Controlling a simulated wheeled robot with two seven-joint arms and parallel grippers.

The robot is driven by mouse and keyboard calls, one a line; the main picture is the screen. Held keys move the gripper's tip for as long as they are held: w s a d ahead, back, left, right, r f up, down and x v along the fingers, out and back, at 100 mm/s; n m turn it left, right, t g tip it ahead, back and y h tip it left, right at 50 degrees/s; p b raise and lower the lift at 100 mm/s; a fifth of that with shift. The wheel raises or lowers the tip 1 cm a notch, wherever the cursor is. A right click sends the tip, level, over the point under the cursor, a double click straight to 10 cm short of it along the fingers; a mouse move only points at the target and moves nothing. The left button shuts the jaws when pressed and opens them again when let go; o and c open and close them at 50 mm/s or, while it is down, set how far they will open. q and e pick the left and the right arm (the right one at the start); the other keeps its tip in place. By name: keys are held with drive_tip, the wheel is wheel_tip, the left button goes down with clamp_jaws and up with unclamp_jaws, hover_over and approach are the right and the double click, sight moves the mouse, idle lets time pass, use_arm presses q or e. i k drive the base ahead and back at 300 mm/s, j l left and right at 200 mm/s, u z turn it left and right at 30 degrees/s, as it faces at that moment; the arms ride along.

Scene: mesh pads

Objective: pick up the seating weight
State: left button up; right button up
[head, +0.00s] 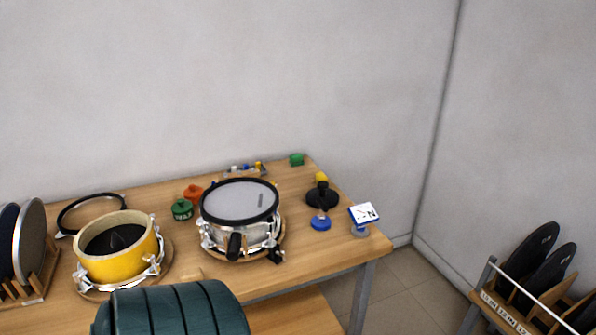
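I cannot tell for sure which thing is the seating weight. A black round disc with an upright knob (322,197) stands at the right of the wooden table (335,260). A small dark green knobbed piece with a pale label (182,210) stands left of the white-headed drum, with an orange knobbed piece (193,192) just behind it. Neither of my grippers is in the head view.
A white-headed drum (240,200) and an open yellow drum shell (118,262) stand on round boards. A black hoop (70,215) lies behind. A blue-based piece (320,224) and white sign (364,213) are at right. A dark teal ribbed form (172,312) hides the table's front.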

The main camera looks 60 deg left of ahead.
sight(330, 197)
drive_tip(key=j+u, duration=0.1)
drive_tip(key=u, duration=1.65)
drive_tip(key=i+l, duration=0.2)
